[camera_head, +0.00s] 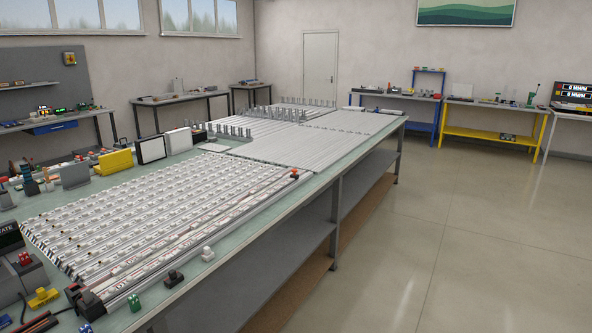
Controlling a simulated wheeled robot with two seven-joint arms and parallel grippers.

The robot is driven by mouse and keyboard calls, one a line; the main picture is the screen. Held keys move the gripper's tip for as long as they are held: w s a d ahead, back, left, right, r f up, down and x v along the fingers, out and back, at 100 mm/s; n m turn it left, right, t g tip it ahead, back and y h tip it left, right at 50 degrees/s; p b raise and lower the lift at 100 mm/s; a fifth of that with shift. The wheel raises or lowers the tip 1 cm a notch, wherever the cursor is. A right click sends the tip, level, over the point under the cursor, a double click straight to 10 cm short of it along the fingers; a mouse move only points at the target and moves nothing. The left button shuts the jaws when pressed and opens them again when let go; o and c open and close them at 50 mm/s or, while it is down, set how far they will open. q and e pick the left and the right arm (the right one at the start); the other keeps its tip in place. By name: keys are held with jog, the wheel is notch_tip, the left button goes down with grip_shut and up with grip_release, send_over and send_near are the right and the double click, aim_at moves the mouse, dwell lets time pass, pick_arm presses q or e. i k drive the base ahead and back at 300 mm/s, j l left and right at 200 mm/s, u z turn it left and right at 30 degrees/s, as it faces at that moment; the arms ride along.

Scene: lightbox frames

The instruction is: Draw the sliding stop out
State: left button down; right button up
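A long workbench (290,185) with a pale green top carries a wide bed of parallel white-labelled rails (160,215). A grey rail (225,222) runs along the bed's right side. A small orange-red knob (294,173) sits at its far end, and a dark block with a red part (88,302) sits at the near end. A black block (174,278) and a white knobbed piece (207,254) stand beside the rail on the bench top. I cannot tell which of these is the sliding stop. Neither of my grippers is in view.
Upright panels, one yellow (114,162) and one white with a black frame (151,149), stand along the bench's left side. A green die (134,303) and a yellow piece (43,297) lie near the front. Open floor (460,235) is to the right.

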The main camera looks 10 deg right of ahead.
aim_at(295, 176)
jog(key=i+l, duration=0.25)
jog(key=i, duration=0.25)
jog(key=i+l, duration=0.25)
jog(key=i, duration=0.3)
jog(key=i+l+u, duration=0.1)
jog(key=i, duration=0.4)
jog(key=i+l, duration=0.4)
jog(key=i+l+u, duration=0.1)
jog(key=i+l, duration=0.2)
jog(key=i, duration=0.35)
jog(key=i+l, duration=0.3)
jog(key=i, duration=0.2)
